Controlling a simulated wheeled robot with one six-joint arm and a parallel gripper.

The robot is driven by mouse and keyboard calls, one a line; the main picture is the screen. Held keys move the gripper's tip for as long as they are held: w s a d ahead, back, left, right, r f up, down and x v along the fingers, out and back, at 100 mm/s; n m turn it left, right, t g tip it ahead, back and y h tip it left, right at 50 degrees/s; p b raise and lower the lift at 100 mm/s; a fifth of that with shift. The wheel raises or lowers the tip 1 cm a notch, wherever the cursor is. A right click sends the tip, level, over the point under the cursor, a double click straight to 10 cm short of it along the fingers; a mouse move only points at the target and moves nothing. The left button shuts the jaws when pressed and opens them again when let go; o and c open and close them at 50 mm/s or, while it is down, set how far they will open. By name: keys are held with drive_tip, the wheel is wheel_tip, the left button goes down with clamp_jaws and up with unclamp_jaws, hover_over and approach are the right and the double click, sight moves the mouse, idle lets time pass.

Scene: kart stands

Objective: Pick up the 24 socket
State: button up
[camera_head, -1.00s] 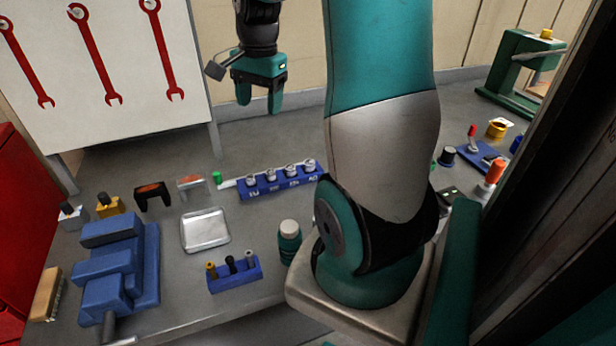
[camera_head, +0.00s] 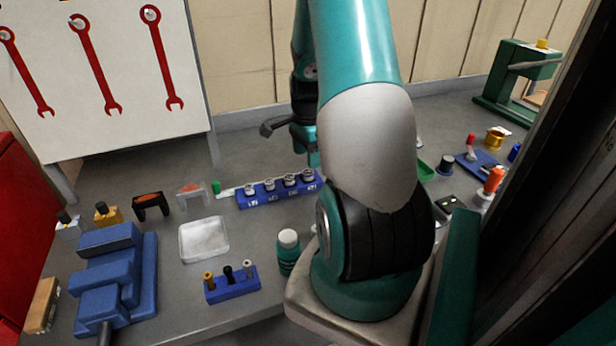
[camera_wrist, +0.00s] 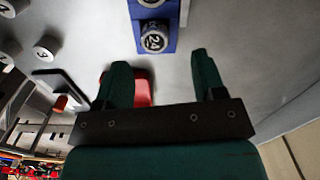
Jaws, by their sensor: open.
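In the wrist view the socket marked 24 (camera_wrist: 154,38) is a round metal piece with its number facing the camera, on the end of a blue rail (camera_wrist: 167,14). In the head view the blue rail (camera_head: 262,202) holds several sockets in a row on the bench; the rightmost socket (camera_head: 308,175) appears to be the 24. My gripper (camera_wrist: 160,60) is open and empty, its two green fingers apart, with the socket ahead of and between their tips, not touching. In the head view my gripper (camera_head: 313,158) hangs just above the rail's right end, partly hidden by my arm.
A white-capped green bottle (camera_head: 289,252) stands in front of the rail. A metal tray (camera_head: 204,239), a blue holder with upright pieces (camera_head: 233,286) and a blue vise (camera_head: 116,280) lie left. A red object (camera_wrist: 142,88) shows between the fingers in the wrist view.

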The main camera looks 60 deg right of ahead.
sight(308, 172)
drive_tip(key=f, duration=0.1)
drive_tip(key=f+p, duration=0.1)
drive_tip(key=f, duration=0.3)
drive_tip(key=shift+s+a+f, duration=0.15)
drive_tip(key=shift+s+a, duration=0.05)
drive_tip(key=shift+a, duration=0.05)
drive_tip(key=c, duration=1)
